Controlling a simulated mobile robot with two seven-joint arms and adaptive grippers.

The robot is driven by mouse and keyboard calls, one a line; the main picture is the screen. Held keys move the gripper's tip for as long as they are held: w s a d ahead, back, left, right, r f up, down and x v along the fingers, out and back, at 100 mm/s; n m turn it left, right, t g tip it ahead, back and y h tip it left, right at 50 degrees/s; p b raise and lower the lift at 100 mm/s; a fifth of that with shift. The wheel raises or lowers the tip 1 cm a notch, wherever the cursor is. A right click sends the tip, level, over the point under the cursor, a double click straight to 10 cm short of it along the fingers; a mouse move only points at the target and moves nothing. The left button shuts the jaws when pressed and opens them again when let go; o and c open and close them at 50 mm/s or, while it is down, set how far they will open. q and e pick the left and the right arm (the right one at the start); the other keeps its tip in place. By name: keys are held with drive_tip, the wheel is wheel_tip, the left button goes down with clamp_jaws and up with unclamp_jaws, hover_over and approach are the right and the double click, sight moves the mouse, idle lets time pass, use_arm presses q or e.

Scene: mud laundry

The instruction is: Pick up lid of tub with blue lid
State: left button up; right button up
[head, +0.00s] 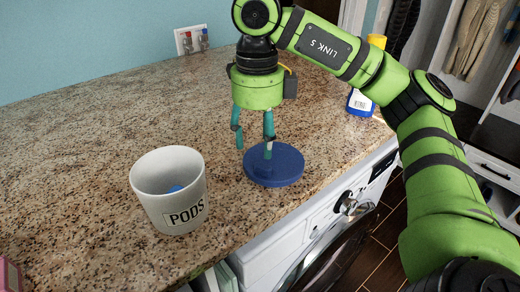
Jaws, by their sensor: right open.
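A round dark blue lid (285,168) lies flat on the granite counter, near its front edge. A white tub (160,208) marked PODS stands upright and open to the left of the lid, apart from it, with something blue inside. My right gripper (254,147) points down at the lid, open, with its teal fingers spread. One finger is beside the lid's left edge and the other overlaps the lid's middle in the picture. I cannot tell whether either finger touches it. My left gripper is not in view.
The granite counter (120,110) is clear behind and left of the tub. A blue bottle (359,103) with a yellow top stands at the right, behind my right arm. A washing machine (318,222) is below the counter's front edge. A wall outlet (192,40) is at the back.

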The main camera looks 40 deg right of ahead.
sight(262, 167)
drive_tip(key=shift+s+d+f+p, duration=0.1)
drive_tip(key=shift+s+f+p, duration=0.25)
drive_tip(key=shift+f, duration=0.25)
drive_tip(key=shift+s+d+f+p, duration=0.1)
drive_tip(key=shift+s+f+p, duration=0.25)
drive_tip(key=shift+f, duration=0.25)
drive_tip(key=f, duration=0.2)
drive_tip(key=f+p, duration=0.1)
drive_tip(key=shift+w+d+f, duration=0.1)
drive_tip(key=shift+w+f, duration=0.15)
drive_tip(key=shift+f, duration=0.25)
clamp_jaws()
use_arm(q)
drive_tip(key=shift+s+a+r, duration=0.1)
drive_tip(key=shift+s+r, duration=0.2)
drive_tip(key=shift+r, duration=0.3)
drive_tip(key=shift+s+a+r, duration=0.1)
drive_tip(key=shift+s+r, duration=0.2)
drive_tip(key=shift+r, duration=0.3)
